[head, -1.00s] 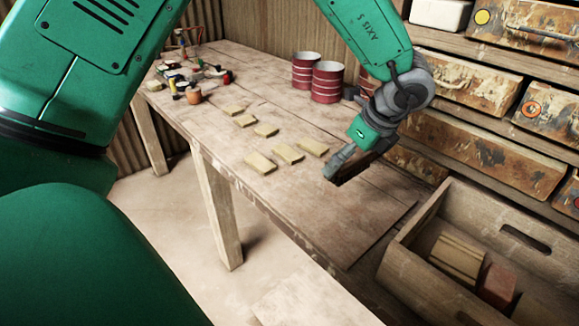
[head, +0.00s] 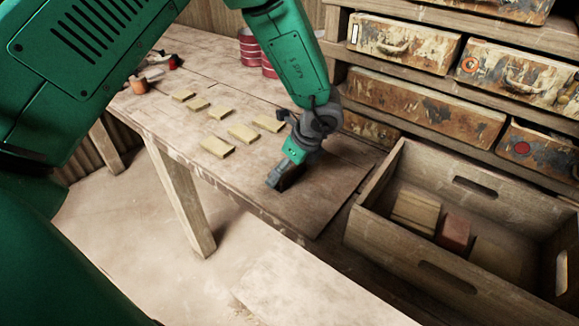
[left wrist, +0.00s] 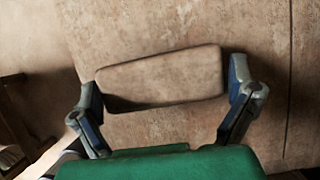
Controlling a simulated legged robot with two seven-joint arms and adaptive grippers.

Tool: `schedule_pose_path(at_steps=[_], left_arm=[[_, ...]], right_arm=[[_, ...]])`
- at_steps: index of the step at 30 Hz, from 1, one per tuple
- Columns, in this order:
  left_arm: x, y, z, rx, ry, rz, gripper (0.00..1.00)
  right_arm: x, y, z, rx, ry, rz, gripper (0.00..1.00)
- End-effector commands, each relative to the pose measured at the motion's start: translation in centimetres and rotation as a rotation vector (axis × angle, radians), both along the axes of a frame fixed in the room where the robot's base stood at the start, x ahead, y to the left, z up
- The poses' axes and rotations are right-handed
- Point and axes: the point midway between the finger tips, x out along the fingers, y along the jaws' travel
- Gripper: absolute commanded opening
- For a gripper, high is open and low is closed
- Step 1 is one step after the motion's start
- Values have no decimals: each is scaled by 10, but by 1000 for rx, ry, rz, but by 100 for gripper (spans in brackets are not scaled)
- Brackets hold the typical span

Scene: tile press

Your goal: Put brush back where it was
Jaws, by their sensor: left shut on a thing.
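The brush shows in the left wrist view as a brown rectangular block (left wrist: 160,77) between the two fingers of my left gripper (left wrist: 165,85). In the head view my left gripper (head: 281,181) is shut on it at the right end of the wooden table (head: 325,205). Only a dark brown part of the brush (head: 292,177) shows there, and its underside is hidden. I cannot tell whether it touches the table top. Several yellowish tiles (head: 243,132) lie on the table, left of and beyond the gripper. My right gripper is not in view.
An open wooden crate (head: 369,226) stands right of the table, holding yellowish tiles (head: 415,212) and a reddish block (head: 454,232). Worn drawers (head: 420,108) fill the shelf behind. Red drums (head: 249,47) stand at the back. Bare table surrounds the gripper.

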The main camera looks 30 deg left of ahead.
Motion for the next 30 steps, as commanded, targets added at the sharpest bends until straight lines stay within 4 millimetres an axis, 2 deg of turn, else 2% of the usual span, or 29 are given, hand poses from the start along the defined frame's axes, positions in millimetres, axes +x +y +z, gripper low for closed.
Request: schedule_pose_path(at_steps=[8, 9, 16, 20, 30], left_arm=[[0, 0, -2, -1, -2, 0, 63], [0, 0, -1, -1, -2, -1, 100], [0, 0, 0, -1, -2, 0, 100], [1, -4, 9, -2, -4, -1, 100], [-1, -30, 74, -3, -6, 0, 100]], right_arm=[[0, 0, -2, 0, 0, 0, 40], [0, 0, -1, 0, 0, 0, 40], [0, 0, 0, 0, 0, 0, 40], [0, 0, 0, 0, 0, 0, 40], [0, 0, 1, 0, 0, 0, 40]])
